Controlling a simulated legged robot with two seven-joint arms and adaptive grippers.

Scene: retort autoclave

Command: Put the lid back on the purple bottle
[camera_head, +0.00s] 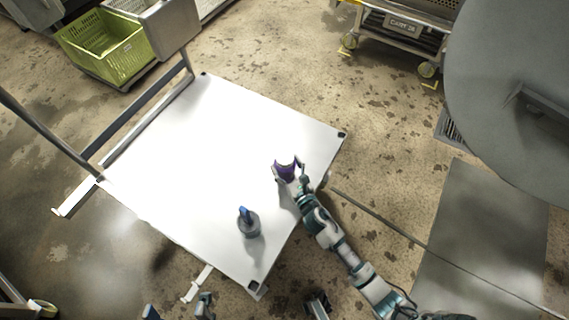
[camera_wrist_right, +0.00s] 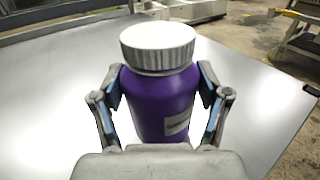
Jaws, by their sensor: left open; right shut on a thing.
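The purple bottle (camera_head: 286,171) stands upright near the right edge of the white table. In the right wrist view the purple bottle (camera_wrist_right: 163,103) has a pale label low on its front. A white ribbed lid (camera_wrist_right: 158,46) sits level on its top; whether it is tight I cannot tell. My right gripper (camera_wrist_right: 163,92) is shut on the bottle's body, one finger on each side; in the head view the right gripper (camera_head: 289,169) reaches it from the lower right. My left gripper (camera_head: 178,305) is open and empty at the bottom edge of the head view, off the table.
A green crate (camera_head: 108,48) is at upper left, a wheeled cart (camera_head: 402,30) at upper right. The table's left half is clear.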

